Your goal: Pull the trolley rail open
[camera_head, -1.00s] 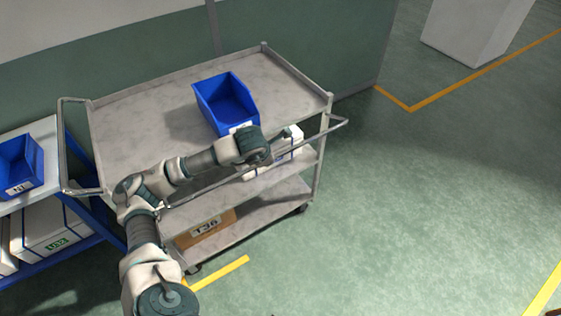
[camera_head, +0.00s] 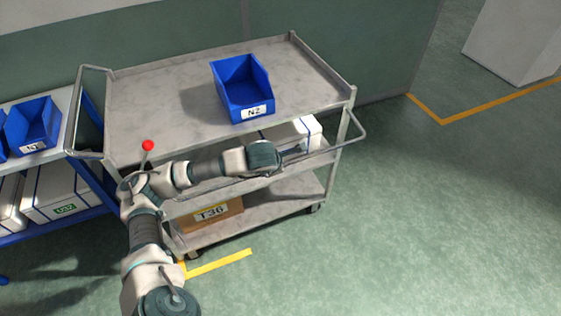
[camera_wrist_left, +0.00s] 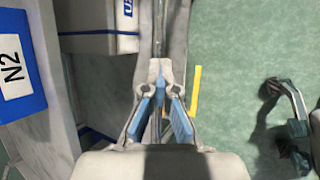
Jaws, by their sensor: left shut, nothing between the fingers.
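The grey metal trolley (camera_head: 140,120) stands ahead with three shelves. Its front rail (camera_head: 330,147) runs across its near side and bends back at the right corner. My left gripper (camera_head: 303,151) is at this rail, small and partly hidden by my wrist. In the left wrist view its fingers (camera_wrist_left: 160,77) come together, shut and empty. There the rail (camera_wrist_left: 159,35) runs up the picture just past the fingertips; I cannot tell whether they touch. My right gripper is not in view in the head view.
A blue bin marked N2 (camera_head: 245,90) sits on the top shelf. White boxes (camera_head: 309,128) and a brown box (camera_head: 228,213) are on lower shelves. A blue-framed rack (camera_head: 60,152) stands left. A red knob (camera_head: 148,145) shows beside my arm. Floor to the right is clear.

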